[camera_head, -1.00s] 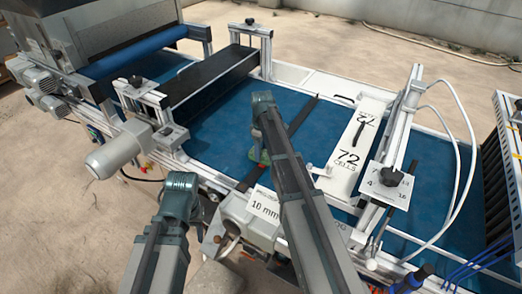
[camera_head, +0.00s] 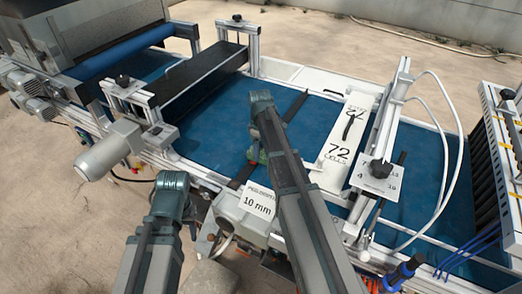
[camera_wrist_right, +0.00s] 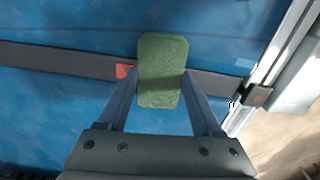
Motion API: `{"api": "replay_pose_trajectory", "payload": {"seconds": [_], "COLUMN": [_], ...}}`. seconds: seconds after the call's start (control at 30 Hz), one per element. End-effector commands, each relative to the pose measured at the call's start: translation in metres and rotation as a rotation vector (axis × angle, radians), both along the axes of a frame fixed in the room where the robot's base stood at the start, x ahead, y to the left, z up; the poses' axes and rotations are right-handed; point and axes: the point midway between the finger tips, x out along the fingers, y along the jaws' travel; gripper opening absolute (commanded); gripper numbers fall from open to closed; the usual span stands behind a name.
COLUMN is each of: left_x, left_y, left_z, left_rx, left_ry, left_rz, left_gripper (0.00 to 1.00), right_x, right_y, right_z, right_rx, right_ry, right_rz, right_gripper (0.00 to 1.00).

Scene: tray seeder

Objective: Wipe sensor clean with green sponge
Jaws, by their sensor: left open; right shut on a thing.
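A green sponge (camera_wrist_right: 161,70) is held between the fingers of my right gripper (camera_wrist_right: 161,92) in the right wrist view. It is over a dark bar (camera_wrist_right: 60,57) that crosses the blue belt; I cannot tell whether it touches the bar. A small red patch (camera_wrist_right: 123,71) shows on the bar at the sponge's left edge; I cannot tell whether it is the sensor. In the head view, my right arm covers most of the gripper, and a bit of green (camera_head: 252,155) shows beside it. My left gripper (camera_head: 191,218) is open at lower left, its fingers hard to make out.
The blue belt (camera_head: 215,125) is broad and mostly clear. A white "72 cells" plate (camera_head: 335,160) and a metal frame stand to the right. A "10 mm" label (camera_head: 258,204) is on the near side. White hoses (camera_head: 447,165) curve at the right.

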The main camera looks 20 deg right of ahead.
Motion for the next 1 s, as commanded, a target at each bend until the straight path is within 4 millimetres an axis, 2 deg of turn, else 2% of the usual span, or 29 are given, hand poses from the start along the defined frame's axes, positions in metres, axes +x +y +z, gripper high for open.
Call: {"api": "replay_pose_trajectory", "payload": {"seconds": [0.3,0.47,0.7,1.0], "left_x": [0.0,0.0,0.0,0.0], "left_y": [0.0,0.0,0.0,0.0], "left_z": [0.001,0.002,0.001,-0.002], "left_rx": [0.0,0.0,0.0,0.0], "left_ry": [0.0,0.0,0.0,0.0], "left_rz": [0.0,0.0,0.0,0.0], "left_gripper": [0.5,0.5,0.5,0.5], "right_x": [0.023,0.028,0.03,0.044], "right_y": [0.019,0.023,0.02,0.003], "right_z": [0.001,0.002,0.001,-0.001], "right_rx": [0.001,0.001,0.001,-0.001], "right_ry": [-0.003,-0.001,-0.001,-0.002], "right_rz": [0.003,0.001,0.0,-0.001], "right_gripper": [0.22,0.22,0.22,0.22]}}
